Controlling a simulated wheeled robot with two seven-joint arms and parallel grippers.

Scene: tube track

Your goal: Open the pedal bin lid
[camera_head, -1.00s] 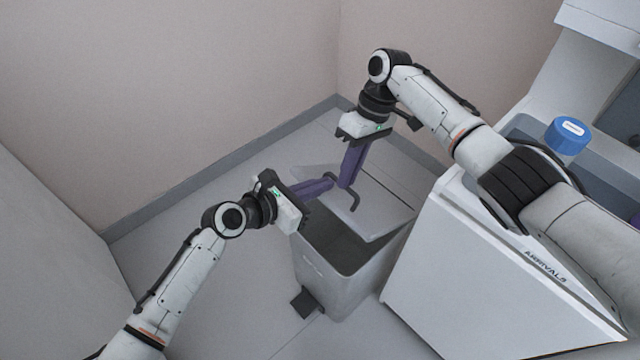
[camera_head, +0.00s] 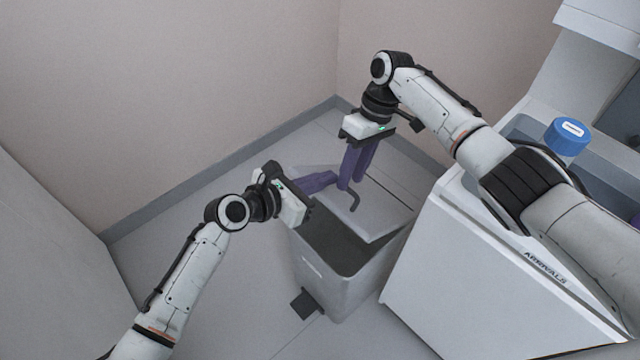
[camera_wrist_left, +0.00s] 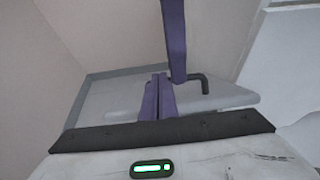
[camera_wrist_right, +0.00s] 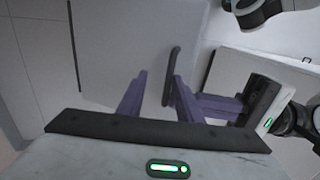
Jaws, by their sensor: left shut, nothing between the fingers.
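The grey pedal bin (camera_head: 345,293) stands on the floor with its dark inside showing at the front. Its pale lid (camera_head: 385,217) is raised off the front of the rim and carries a dark bent handle (camera_head: 353,202). My left gripper (camera_head: 336,177) is shut and empty, with its purple fingers at the lid near the handle; whether they touch it is unclear. My right gripper (camera_head: 351,184) is open above the lid, fingers apart. In the right wrist view the handle (camera_wrist_right: 171,75) shows close to one right finger. The black pedal (camera_head: 305,304) is at the bin's lower front.
A white cabinet (camera_head: 480,270) marked ARRIVALS stands close to the bin's right. A blue-capped container (camera_head: 567,136) is at the upper right. Walls meet behind the bin. Floor (camera_head: 190,235) is free to the left.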

